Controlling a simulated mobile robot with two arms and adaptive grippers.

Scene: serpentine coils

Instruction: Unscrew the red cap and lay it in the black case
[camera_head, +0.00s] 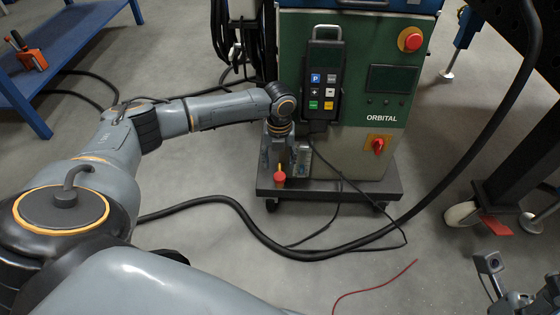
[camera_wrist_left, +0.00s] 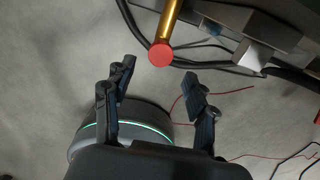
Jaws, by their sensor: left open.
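The red cap (camera_wrist_left: 160,56) closes the end of a brass-coloured tube (camera_wrist_left: 168,22) in the left wrist view. In the head view a small red round end (camera_head: 279,177) shows low in front of the green machine; it looks like the same cap. My left gripper (camera_wrist_left: 158,75) is open and empty. Its two dark fingers stand on either side in the wrist view, with the cap just past the fingertips and apart from them. In the head view my left gripper (camera_head: 278,157) points down at the machine's front, its fingers hard to make out. I cannot make out the black case.
The green machine (camera_head: 350,150) stands on a wheeled base (camera_head: 330,188). A black hose (camera_head: 250,228) and a thin red wire (camera_head: 375,290) lie on the floor.

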